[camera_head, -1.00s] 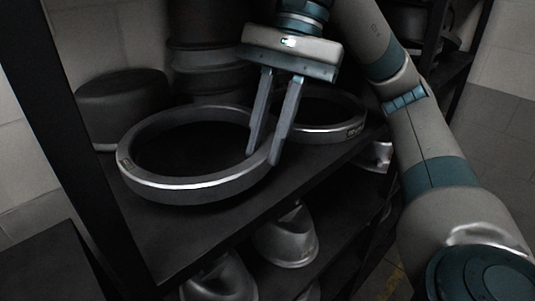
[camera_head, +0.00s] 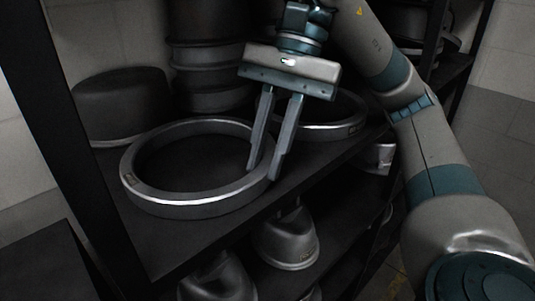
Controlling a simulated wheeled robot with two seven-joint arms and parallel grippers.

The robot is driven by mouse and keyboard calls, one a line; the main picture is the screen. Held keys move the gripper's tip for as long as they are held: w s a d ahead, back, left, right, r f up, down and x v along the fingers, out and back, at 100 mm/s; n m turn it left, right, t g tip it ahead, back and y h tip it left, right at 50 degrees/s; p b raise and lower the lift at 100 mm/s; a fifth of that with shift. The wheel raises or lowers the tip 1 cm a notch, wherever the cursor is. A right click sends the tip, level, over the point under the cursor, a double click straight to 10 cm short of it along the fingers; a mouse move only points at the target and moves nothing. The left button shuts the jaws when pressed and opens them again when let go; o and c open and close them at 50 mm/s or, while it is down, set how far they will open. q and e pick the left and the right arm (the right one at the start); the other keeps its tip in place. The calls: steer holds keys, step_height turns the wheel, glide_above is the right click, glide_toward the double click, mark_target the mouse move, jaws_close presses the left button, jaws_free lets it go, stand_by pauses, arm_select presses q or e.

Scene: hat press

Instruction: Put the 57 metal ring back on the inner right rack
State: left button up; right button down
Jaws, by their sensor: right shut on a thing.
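A grey metal ring (camera_head: 190,207) is at the front left of the rack's shelf (camera_head: 190,245). It looks nearly level and at or very close to the shelf surface; I cannot tell whether it rests fully. The small plate on its left rim is too small to read. My right gripper (camera_head: 263,171) is shut on the ring's right rim, one finger inside and one outside, pointing down. A second metal ring (camera_head: 340,132) lies behind and to the right, partly hidden by the gripper. My left gripper is not in view.
A dark round hat block (camera_head: 122,105) and a stack of dark cylinders (camera_head: 210,70) stand behind the ring. Metal hat forms (camera_head: 287,243) sit on the shelf below. A dark rack post (camera_head: 75,130) rises close on the left.

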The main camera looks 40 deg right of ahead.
steer(key=shift+f, duration=0.1)
steer(key=c, duration=1.6)
jaws_free()
steer(key=shift+c, duration=0.2)
